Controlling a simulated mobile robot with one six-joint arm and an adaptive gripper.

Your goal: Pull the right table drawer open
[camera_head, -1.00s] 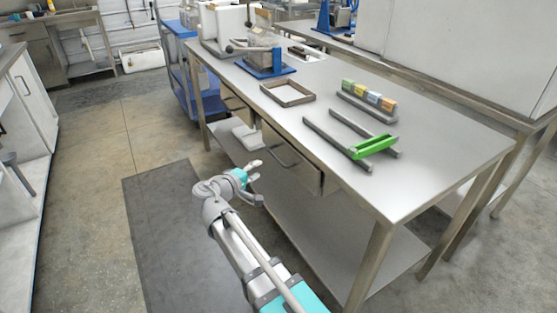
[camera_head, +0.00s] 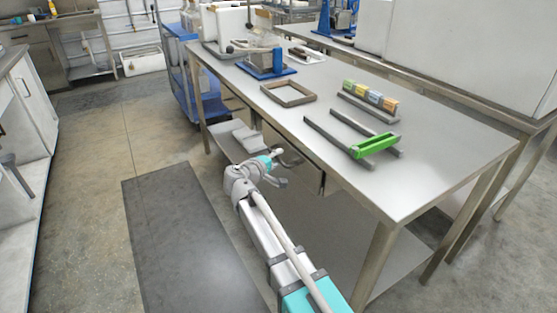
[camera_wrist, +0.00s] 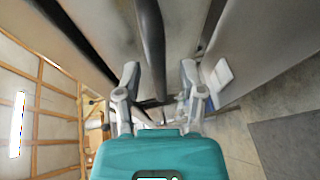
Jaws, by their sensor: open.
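The right table drawer (camera_head: 312,172) is a grey metal front under the near edge of the steel table (camera_head: 440,165). It appears shut. Its dark bar handle (camera_head: 292,156) is partly hidden by my gripper (camera_head: 281,168) in the head view. In the wrist view my gripper (camera_wrist: 160,78) is open, with one finger on each side of the dark handle (camera_wrist: 152,45). The handle runs between the fingers with gaps on both sides. Contact with the handle cannot be told. The drawer front (camera_wrist: 190,25) lies beyond the handle.
On the tabletop are a green tray (camera_head: 374,145) on dark rails, a row of coloured blocks (camera_head: 370,96), a square frame (camera_head: 288,94) and a blue-based press (camera_head: 266,68). A white object (camera_head: 246,136) lies on the lower shelf. The floor mat (camera_head: 190,235) is clear.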

